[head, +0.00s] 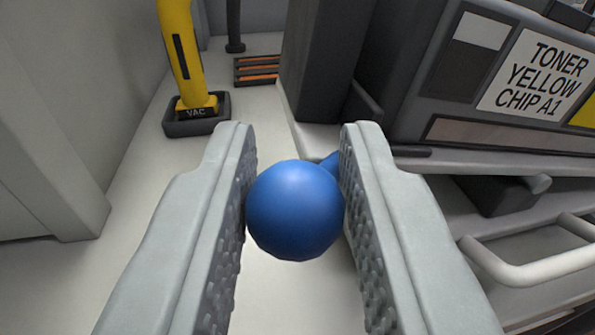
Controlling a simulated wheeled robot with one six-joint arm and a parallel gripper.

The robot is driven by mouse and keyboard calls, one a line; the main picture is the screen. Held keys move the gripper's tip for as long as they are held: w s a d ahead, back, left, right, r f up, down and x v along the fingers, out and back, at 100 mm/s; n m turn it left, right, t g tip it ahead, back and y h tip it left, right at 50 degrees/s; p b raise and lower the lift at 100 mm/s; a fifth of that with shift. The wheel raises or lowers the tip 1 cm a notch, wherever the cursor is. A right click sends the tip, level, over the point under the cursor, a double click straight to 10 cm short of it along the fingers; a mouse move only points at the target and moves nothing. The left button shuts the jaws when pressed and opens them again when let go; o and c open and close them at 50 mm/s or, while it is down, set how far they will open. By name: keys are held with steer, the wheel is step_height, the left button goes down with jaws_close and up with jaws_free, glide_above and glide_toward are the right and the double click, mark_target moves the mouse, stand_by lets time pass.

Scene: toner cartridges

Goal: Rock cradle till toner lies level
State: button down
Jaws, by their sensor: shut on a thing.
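My gripper (298,185) is shut on a blue ball-shaped knob (295,210), with one textured grey finger on each side of it. A short blue piece shows behind the knob, by the right finger; what it joins is hidden. A large dark toner cartridge (420,95) labelled "TONER YELLOW CHIP A1" (537,76) is at the upper right. A window strip (520,134) runs along its lower side; I cannot tell how the toner lies in it. The cradle under the cartridge is only partly in view at the right.
A slotted tray (257,69) with orange strips lies farther back. A pale bar handle (530,260) is at the lower right. Pale surface at the left is clear.

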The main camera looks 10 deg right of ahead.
steer(key=c, duration=1.2)
jaws_free()
steer(key=shift+c, duration=0.2)
steer(key=s+a, duration=0.3)
steer(key=s, duration=1.4)
steer(key=shift+a+r, duration=0.2)
steer(key=shift+r, duration=0.1)
